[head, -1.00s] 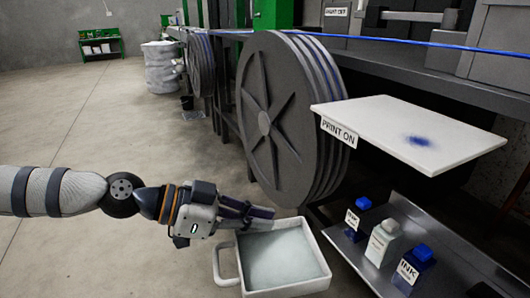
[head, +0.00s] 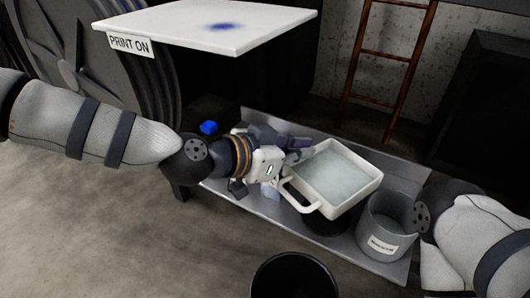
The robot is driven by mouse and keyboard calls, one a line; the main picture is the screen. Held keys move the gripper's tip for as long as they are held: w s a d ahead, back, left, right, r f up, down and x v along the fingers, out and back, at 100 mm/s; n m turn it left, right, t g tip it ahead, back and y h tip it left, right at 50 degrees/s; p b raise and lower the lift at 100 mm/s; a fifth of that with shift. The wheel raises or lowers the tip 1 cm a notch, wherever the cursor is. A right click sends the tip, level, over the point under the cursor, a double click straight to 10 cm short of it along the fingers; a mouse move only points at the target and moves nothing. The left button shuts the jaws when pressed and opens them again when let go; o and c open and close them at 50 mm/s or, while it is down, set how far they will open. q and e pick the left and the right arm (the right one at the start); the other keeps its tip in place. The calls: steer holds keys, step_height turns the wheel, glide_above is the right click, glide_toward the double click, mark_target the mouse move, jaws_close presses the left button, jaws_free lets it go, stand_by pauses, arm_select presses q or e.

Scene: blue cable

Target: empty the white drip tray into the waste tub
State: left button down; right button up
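The white drip tray (head: 373,182) is in the middle right of the head view, roughly level, with a pale liquid-like surface inside. Its loop handle points toward the front left. My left gripper (head: 299,150) is at the tray's left rim and appears shut on it; the fingertips are partly hidden. A grey tub (head: 372,224) with a white label stands on the metal shelf, just right of and below the tray. The label is too small to read surely; it may be the waste tub. My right arm reaches in beside this tub, but its gripper does not show.
The metal shelf (head: 228,190) has a raised back edge. A dark round container (head: 322,224) is partly hidden under the tray. A black bucket (head: 295,277) stands at the front. The white PRINT ON board (head: 190,25) overhangs at upper left. A ladder (head: 385,55) stands behind.

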arm_select(q)
steer(key=d+r+y+p, duration=0.1)
steer(key=p, duration=0.1)
steer(key=d+m+y+p, duration=0.1)
steer(key=d, duration=0.1)
steer(key=d+r+m+y+p, duration=0.1)
steer(key=d+p, duration=0.1)
steer(key=shift+s+d+r+y+p, duration=0.1)
steer(key=shift+s+r+y+p, duration=0.25)
steer(key=shift+s+y, duration=0.05)
steer(key=shift+s+d+f+m+y, duration=0.1)
steer(key=shift+d+f+m+y, duration=0.25)
steer(key=shift+d, duration=0.2)
steer(key=shift+d+f, duration=0.1)
arm_select(e)
steer(key=w+r+t, duration=0.2)
steer(key=w+r, duration=0.4)
steer(key=r, duration=0.1)
steer(key=shift+w+r, duration=0.2)
steer(key=shift+w, duration=0.1)
arm_select(q)
steer(key=shift+p, duration=0.35)
arm_select(e)
steer(key=shift+w+r+t, duration=0.1)
steer(key=shift+w+t, duration=0.05)
steer(key=shift+t, duration=0.15)
